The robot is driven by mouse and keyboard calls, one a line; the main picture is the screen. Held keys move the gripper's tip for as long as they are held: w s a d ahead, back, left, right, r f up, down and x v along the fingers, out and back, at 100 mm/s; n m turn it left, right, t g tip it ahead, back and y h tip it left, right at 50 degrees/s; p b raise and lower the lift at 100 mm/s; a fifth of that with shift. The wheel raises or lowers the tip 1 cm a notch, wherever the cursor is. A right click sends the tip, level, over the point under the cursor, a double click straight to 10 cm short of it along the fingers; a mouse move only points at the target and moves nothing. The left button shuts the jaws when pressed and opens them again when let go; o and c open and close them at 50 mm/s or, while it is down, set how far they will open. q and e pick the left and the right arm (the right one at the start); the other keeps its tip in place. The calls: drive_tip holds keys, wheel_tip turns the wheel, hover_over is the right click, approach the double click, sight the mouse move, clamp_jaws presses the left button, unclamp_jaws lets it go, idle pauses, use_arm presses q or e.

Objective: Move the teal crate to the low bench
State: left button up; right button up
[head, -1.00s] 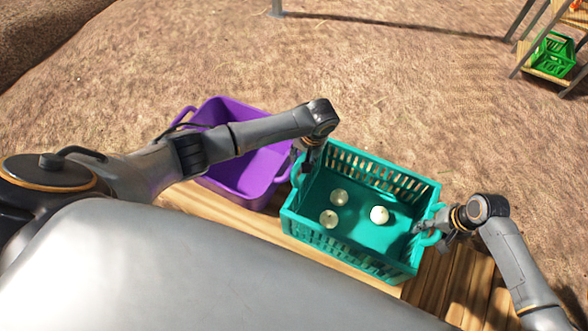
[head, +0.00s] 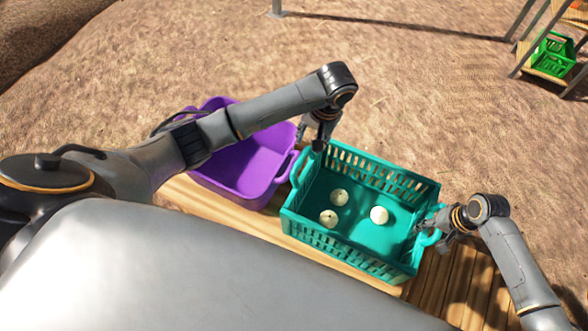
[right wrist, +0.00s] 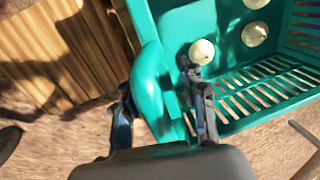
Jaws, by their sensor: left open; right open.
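The teal crate (head: 355,245) stands on a wooden slatted bench, with three pale onions (head: 379,215) on its floor. My left gripper (head: 318,146) is open and sits just above the crate's left handle and back left corner, apart from the handle as far as I can see. My right gripper (head: 422,229) is open at the crate's right handle. In the right wrist view its fingers (right wrist: 160,105) stand on either side of the teal handle (right wrist: 153,85), one inside the crate and one outside.
A purple tub (head: 240,165) stands left of the teal crate, close to it. The wooden bench (head: 455,285) has bare slats at the right. A green crate (head: 553,55) sits on a stand at the far right. Open dirt ground (head: 230,60) lies behind.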

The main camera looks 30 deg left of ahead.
drive_tip(key=shift+r, duration=0.35)
use_arm(q)
drive_tip(key=shift+d+r, duration=0.1)
drive_tip(key=shift+r, duration=0.2)
use_arm(e)
wheel_tip(320, 180, up, 11)
drive_tip(key=d, duration=0.2)
drive_tip(key=shift+d, duration=0.15)
